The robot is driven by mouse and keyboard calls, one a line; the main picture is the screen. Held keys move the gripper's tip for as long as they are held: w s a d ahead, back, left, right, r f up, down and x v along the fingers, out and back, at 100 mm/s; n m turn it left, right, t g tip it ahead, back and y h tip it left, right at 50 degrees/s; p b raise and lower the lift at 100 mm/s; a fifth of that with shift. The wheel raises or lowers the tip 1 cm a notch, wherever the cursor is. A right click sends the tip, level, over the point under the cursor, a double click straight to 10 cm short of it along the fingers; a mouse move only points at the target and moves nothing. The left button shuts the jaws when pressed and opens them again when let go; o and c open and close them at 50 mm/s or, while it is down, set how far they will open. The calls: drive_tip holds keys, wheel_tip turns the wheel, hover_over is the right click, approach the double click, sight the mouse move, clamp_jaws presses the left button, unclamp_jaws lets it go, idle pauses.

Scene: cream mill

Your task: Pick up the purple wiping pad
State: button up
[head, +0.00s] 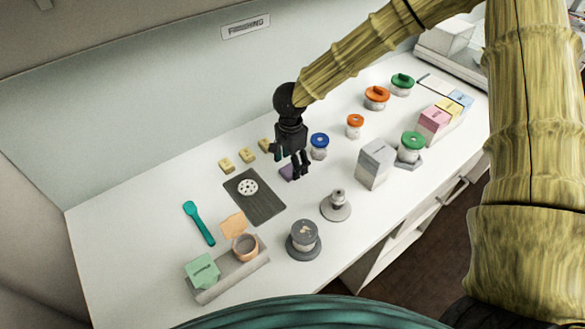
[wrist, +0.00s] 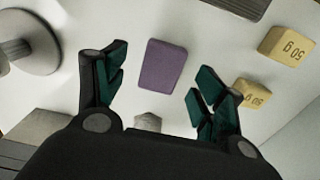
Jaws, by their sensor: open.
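The purple wiping pad (wrist: 162,66) lies flat on the white counter, a small rounded rectangle. In the wrist view it sits between and slightly beyond my open fingertips. In the head view my gripper (head: 298,174) hangs over it and hides part of it, with the purple pad (head: 286,172) showing at the left of the fingers. My gripper is open and empty, and its teal-padded fingers (wrist: 160,85) stand to either side of the pad in the picture. I cannot tell the exact height between the fingertips and the pad.
Yellow weights (head: 246,155) stand behind left, near the wall. A dark board (head: 262,205) lies left. A blue-lidded jar (head: 319,147) is close on the right, and a grey box (head: 376,163) is farther right. A round metal stand (head: 336,210) is in front.

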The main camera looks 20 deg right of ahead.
sight(291, 171)
drive_tip(key=shift+w+f, duration=0.2)
drive_tip(key=shift+f, duration=1.15)
drive_tip(key=shift+s, duration=0.1)
drive_tip(key=shift+r, duration=0.1)
drive_tip(key=shift+a, duration=0.1)
drive_tip(key=c, duration=0.8)
drive_tip(key=shift+c, duration=0.2)
